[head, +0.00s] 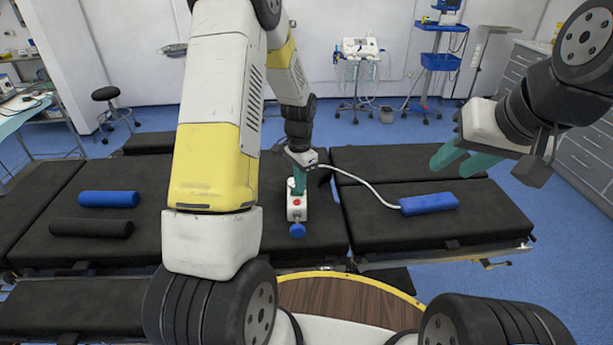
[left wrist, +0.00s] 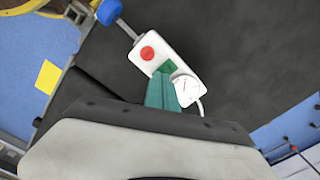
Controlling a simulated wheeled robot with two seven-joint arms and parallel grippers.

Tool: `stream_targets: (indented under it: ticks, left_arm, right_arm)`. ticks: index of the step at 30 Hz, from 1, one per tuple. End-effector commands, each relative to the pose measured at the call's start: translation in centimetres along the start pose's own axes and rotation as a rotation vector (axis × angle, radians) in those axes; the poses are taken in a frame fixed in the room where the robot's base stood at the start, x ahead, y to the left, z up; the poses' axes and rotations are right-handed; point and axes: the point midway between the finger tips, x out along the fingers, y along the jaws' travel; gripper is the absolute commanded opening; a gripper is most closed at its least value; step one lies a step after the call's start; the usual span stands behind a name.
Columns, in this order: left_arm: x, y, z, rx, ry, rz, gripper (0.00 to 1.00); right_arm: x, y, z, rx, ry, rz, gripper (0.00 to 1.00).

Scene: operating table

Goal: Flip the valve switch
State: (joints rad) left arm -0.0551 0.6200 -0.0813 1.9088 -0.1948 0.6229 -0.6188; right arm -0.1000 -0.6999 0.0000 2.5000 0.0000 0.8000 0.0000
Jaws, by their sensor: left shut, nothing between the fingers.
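The valve device is a small white box (head: 297,214) with a red button, lying on the black operating table. A blue knob (head: 297,231) sticks out of its near end. In the left wrist view the white box (left wrist: 160,52) shows its red button (left wrist: 147,53), a round dial (left wrist: 186,88) and the blue knob (left wrist: 108,12). My left gripper (head: 298,185) is shut, with its green fingertips over the box between the button and the dial. It also shows in the left wrist view (left wrist: 166,80). I cannot tell whether the fingertips touch it. My right gripper (head: 458,160) is open and empty, raised above the table's right side.
A white hose runs from the device to a blue pad (head: 429,203) on the right of the black table (head: 395,236). A blue roll (head: 109,199) and a black roll (head: 91,228) lie at the left. The table around the device is clear.

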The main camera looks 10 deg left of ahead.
Motion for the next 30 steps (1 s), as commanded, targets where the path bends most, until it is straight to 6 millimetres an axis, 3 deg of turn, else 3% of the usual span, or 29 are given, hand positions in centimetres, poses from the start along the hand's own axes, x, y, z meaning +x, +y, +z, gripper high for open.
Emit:
stream_targets:
  ticks: [21,30]
  left_arm:
    - [-5.8,0.0,-0.1,0.0,0.003,-0.002,0.0]
    - [-6.3,0.0,0.0,0.001,0.001,0.0,0.0]
  right_arm:
    - [0.0,0.0,0.0,0.0,0.0,0.0,0.36]
    - [0.0,0.0,0.0,0.0,0.0,0.0,0.36]
